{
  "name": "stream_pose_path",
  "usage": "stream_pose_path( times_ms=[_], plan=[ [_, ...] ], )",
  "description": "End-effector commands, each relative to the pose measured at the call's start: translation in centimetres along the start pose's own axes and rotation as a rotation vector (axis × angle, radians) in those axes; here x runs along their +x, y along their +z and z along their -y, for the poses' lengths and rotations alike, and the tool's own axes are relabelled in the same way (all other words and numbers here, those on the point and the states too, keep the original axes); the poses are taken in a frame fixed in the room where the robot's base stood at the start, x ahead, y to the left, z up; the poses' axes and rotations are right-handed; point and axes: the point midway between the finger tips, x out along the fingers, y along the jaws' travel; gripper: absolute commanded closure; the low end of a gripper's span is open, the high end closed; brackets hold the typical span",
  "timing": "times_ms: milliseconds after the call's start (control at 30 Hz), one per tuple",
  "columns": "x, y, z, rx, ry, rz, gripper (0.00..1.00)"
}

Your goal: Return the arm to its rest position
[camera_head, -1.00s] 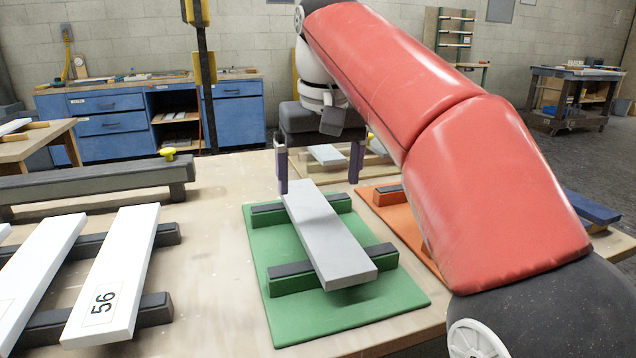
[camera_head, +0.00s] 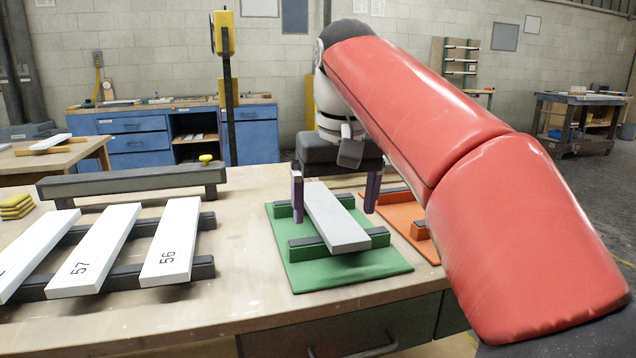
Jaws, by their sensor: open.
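The plank lies across the two dark-topped bars of the green cart (camera_head: 372,266). My red padded arm reaches in from the right and hides part of the table behind it.
An orange cart (camera_head: 401,216) sits right of the green one, partly hidden by my arm. White planks, including one marked 56 (camera_head: 172,240), lie on a dark rack at left. A dark beam (camera_head: 130,183) stands behind them. Table (camera_head: 235,290) is clear between rack and green cart.

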Motion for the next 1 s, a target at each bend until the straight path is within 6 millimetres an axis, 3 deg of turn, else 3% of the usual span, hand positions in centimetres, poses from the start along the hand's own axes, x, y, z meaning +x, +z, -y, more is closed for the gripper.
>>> stream_pose_path(
  times_ms=[267,567,767,1000],
  plan=[
    [0.9,1.9,-1.3,0.029,0.008,-0.03,0.1],
    [3.2,6.0,-3.4,0.079,0.024,-0.093,0.1],
    [7.3,11.8,-5.5,0.141,0.044,-0.172,0.1],
    [14.8,20.0,-7.2,0.224,0.073,-0.275,0.1]
  ],
)
